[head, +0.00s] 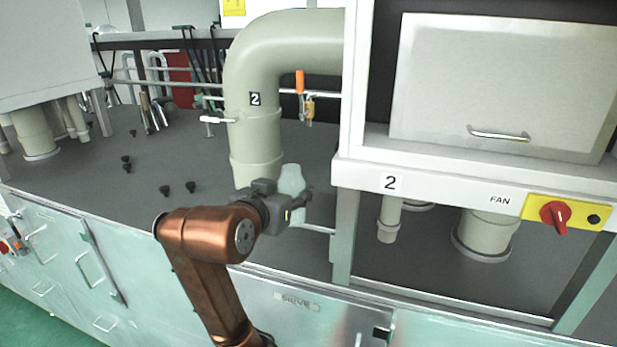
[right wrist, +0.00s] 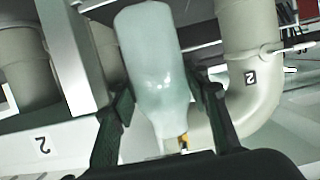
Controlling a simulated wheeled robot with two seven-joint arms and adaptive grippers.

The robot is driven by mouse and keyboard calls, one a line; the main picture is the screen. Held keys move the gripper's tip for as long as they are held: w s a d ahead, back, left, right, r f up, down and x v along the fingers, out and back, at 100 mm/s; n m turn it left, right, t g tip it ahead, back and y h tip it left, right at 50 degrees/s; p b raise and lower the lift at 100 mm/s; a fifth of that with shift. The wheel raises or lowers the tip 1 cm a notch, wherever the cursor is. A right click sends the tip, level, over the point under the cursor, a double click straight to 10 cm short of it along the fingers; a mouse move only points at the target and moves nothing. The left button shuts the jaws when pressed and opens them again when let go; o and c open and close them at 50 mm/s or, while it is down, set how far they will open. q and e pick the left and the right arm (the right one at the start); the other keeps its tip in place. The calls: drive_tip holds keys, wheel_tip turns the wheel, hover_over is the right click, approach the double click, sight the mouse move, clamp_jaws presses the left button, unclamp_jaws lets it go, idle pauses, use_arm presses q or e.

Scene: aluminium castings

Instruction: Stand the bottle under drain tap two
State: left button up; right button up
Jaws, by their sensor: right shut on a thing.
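A pale green bottle (head: 292,179) is held in my right gripper (head: 287,203) above the dark worktop, in front of the pipe marked 2. In the right wrist view the bottle (right wrist: 155,62) fills the middle between the two dark fingers of the right gripper (right wrist: 163,100). A brass tap (head: 309,108) with an orange handle (head: 300,82) hangs to the right of the pipe, above the bottle in the head view. A brass-coloured bit (right wrist: 184,141) shows beside the bottle's narrow neck in the wrist view. The bottle's base is hidden in the head view. My left gripper is out of view.
The thick pipe (head: 253,140) marked 2 carries a white-handled valve (head: 214,120) on its left. A white cabinet (head: 440,185) marked 2 and FAN stands close on the right, on a post (head: 345,235). Small black knobs (head: 191,187) dot the worktop (head: 120,195) at left.

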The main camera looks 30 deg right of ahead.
drive_tip(key=p+x, duration=0.1)
drive_tip(key=x, duration=0.3)
drive_tip(key=r+p+x, duration=0.1)
drive_tip(key=p+x, duration=0.1)
drive_tip(key=x, duration=0.2)
drive_tip(key=p+x, duration=0.2)
drive_tip(key=x, duration=0.3)
drive_tip(key=shift+w+r, duration=0.2)
drive_tip(key=shift+w, duration=0.05)
drive_tip(key=shift+s+f+p, duration=0.1)
drive_tip(key=shift+f+p, duration=0.2)
drive_tip(key=shift+p, duration=0.05)
drive_tip(key=shift+f, duration=0.35)
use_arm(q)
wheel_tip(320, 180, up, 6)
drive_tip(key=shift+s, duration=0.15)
use_arm(e)
drive_tip(key=shift+f, duration=0.1)
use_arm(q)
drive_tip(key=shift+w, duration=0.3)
use_arm(e)
drive_tip(key=o, duration=1.3)
